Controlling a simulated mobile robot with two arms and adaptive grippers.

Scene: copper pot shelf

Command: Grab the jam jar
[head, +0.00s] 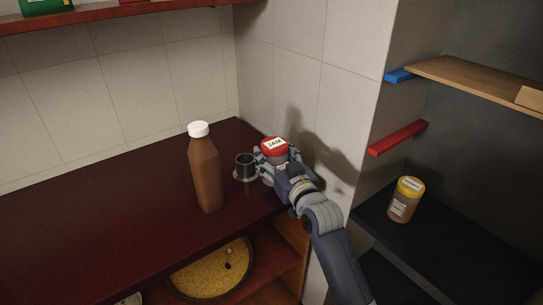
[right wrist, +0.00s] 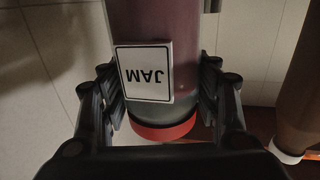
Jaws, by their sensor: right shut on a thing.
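The jam jar (head: 273,146) has a red lid with a white JAM label and is at the right end of the dark red counter. In the right wrist view the jar (right wrist: 190,60) shows a dark purple body, a white JAM label and the red lid. My right gripper (head: 277,160) is around the jar in the head view. In the right wrist view its fingers (right wrist: 165,95) are on both sides of the jar, shut on it. Whether the jar's base touches the counter is hidden. My left gripper is not in view.
A brown bottle with a white cap (head: 205,170) stands left of the jar. A small dark metal cup (head: 245,165) is close beside the gripper. The tiled wall (head: 300,90) is just behind. A yellow-lidded jar (head: 405,200) stands on the black shelf (head: 460,235) at right.

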